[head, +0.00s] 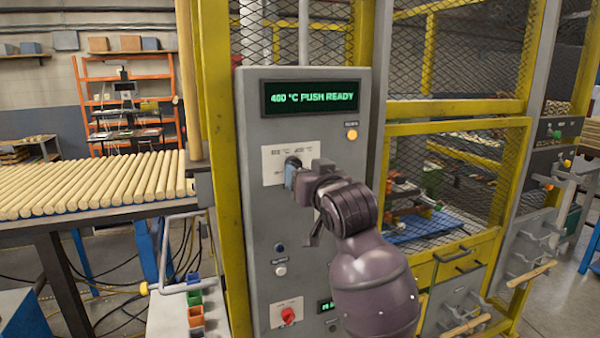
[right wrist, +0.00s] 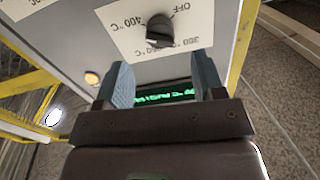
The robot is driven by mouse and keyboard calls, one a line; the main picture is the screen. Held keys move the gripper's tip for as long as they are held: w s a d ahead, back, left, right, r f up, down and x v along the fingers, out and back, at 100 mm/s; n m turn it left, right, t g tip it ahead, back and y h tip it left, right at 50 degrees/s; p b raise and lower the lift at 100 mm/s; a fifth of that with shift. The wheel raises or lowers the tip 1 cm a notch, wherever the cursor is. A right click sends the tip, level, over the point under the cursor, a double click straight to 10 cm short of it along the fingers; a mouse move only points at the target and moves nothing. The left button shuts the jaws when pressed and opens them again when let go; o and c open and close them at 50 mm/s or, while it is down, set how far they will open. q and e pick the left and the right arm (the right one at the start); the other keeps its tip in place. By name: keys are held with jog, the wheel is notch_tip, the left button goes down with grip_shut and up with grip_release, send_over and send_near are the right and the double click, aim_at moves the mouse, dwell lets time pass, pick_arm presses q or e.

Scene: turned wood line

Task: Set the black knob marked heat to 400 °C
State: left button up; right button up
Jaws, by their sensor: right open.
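The black heat knob (right wrist: 158,30) sits on a white label plate (right wrist: 120,25) with OFF, 400 °C and other temperature marks, seen upside down in the right wrist view. I cannot tell surely which mark its pointer meets. The display (head: 310,97) above reads "400 °C PUSH READY". My right gripper (right wrist: 165,75) is open and empty, its two blue-grey fingers spread wide and the knob just beyond their tips, apart from them. It also shows in front of the plate in the head view (head: 290,178). My left gripper is out of view.
Below the knob are a blue button (head: 280,247), a white button (head: 280,271) and a red rotary switch (head: 288,315). An amber lamp (head: 352,134) is at upper right. Yellow mesh guarding (head: 460,115) stands right; a rack of wooden rods (head: 100,182) lies left.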

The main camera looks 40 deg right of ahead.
jog(key=shift+v, duration=2.55)
jog(key=shift+r, duration=0.1)
